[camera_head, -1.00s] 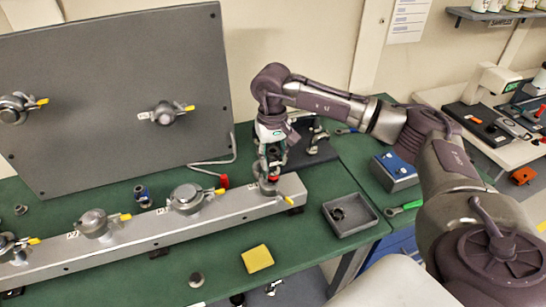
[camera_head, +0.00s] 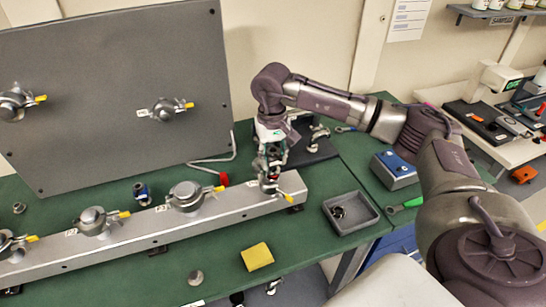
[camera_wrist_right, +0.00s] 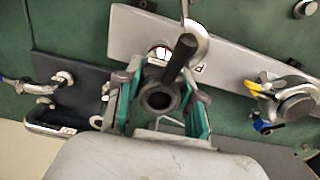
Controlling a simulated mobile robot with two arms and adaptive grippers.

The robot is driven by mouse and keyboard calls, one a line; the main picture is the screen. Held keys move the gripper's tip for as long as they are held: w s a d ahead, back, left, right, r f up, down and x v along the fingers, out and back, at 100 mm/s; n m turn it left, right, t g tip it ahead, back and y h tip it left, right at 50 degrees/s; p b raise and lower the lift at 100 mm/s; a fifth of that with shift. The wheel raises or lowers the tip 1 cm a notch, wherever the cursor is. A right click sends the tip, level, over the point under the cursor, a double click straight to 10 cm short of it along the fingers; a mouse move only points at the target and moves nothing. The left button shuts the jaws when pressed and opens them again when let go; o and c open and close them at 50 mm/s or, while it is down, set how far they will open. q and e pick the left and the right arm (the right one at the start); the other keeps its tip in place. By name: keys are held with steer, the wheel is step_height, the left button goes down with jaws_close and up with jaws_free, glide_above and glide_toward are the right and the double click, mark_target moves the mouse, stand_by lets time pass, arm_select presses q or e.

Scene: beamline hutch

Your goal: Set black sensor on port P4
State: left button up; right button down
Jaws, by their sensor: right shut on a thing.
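My right gripper (camera_head: 270,160) points down over the right end of the grey rail (camera_head: 240,202). In the right wrist view its teal-lined fingers (camera_wrist_right: 160,105) are shut around a dark, hollow round piece with a black stem (camera_wrist_right: 180,58), which looks like the black sensor (camera_wrist_right: 158,97). The held piece is at the rail's end port (camera_head: 268,188), which has a yellow lever (camera_head: 288,199). The gripper largely covers this port; whether the piece touches it I cannot tell. A label near it shows only a "P". My left gripper is not in view.
Other rail ports carry round grey fittings, such as one with a yellow lever (camera_head: 188,195). A grey panel (camera_head: 100,75) stands behind. A blue-banded fitting (camera_head: 141,192) stands behind the rail. A grey tray (camera_head: 350,229) and yellow block (camera_head: 257,256) lie in front.

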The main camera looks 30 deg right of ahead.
steer(key=shift+f, duration=0.1)
stand_by(1.1)
steer(key=c, duration=0.6)
jaws_free()
steer(key=shift+c, duration=0.2)
